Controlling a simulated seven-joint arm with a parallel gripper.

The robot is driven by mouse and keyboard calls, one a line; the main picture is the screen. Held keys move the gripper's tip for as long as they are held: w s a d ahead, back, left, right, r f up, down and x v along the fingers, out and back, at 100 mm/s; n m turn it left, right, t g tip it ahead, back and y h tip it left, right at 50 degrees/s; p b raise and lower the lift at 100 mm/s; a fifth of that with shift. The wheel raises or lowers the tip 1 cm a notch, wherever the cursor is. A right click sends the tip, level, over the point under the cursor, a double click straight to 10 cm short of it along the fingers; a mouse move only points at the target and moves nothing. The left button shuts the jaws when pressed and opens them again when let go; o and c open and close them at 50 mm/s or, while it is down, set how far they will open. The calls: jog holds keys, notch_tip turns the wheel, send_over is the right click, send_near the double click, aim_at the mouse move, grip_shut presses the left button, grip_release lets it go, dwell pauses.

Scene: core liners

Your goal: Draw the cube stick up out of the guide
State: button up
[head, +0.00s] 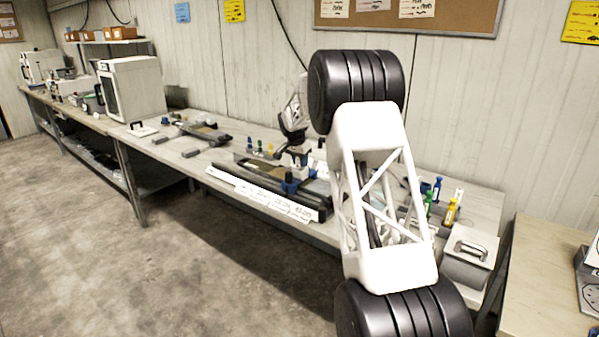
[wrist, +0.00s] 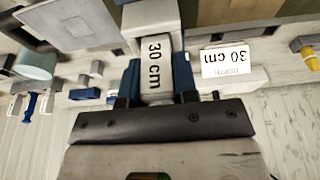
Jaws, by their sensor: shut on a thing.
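My gripper (wrist: 157,82) has blue fingers on both sides of a pale block marked "30 cm" (wrist: 155,62), which I take to be the cube stick, and is shut on it. A pale grey block (wrist: 150,20) lies just beyond the stick in the wrist view; I cannot tell whether it is the guide or how deep the stick sits. In the head view my gripper (head: 299,160) is over the bench by a long dark rail (head: 285,202). The stick is too small to make out there.
A white card reading "30 cm" (wrist: 226,60) is beside the stick. White label cards (head: 262,195) line the rail's front. A white cabinet (head: 132,88) stands to the left.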

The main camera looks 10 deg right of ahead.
jog(key=shift+r, duration=4)
